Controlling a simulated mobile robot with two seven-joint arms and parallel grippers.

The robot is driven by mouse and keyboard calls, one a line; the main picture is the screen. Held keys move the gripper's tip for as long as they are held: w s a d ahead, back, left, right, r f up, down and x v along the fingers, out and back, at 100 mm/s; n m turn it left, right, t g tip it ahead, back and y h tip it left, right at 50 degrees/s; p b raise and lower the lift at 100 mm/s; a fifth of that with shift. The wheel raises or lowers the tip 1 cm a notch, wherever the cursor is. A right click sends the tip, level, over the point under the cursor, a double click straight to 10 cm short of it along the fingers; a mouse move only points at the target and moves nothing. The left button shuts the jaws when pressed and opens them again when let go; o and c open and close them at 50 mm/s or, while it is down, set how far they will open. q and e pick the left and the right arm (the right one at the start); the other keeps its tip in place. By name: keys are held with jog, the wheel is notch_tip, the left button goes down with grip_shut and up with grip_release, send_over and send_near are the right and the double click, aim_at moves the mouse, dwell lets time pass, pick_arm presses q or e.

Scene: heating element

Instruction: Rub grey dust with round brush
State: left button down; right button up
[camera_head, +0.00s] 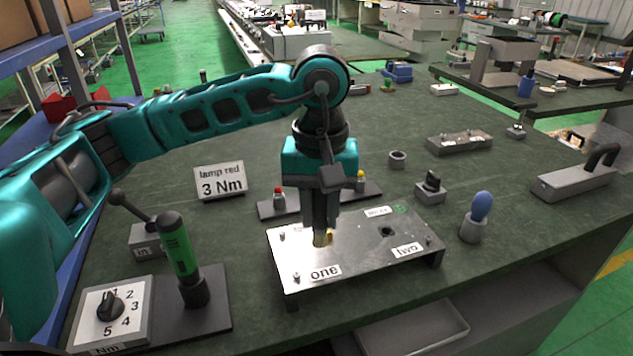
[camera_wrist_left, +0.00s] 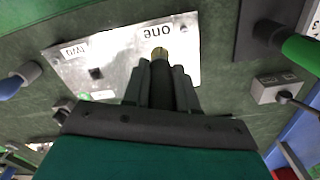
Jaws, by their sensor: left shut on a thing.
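My left gripper (camera_head: 320,226) points down over the metal plate (camera_head: 350,263) near the label "one". It is shut on a dark round tool with a tan-gold tip, which I take as the round brush (camera_head: 323,238). In the left wrist view the brush's tip (camera_wrist_left: 159,53) shows beyond the fingers (camera_wrist_left: 162,82), at the plate beside "one". I cannot tell whether the tip touches the plate or sits in a hole. A dark hole (camera_head: 387,232) shows by the label "two". I cannot make out grey dust. My right gripper is not in view.
A blue-handled tool (camera_head: 480,207) stands in a grey holder right of the plate. A green-handled tool (camera_head: 178,247) stands upright by a numbered dial (camera_head: 110,306) at left. A "lamp red 3 Nm" sign (camera_head: 220,181) stands behind.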

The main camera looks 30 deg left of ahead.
pick_arm(q)
notch_tip(320, 180, up, 2)
jog(key=shift+r+p, duration=0.2)
jog(key=shift+p, duration=0.4)
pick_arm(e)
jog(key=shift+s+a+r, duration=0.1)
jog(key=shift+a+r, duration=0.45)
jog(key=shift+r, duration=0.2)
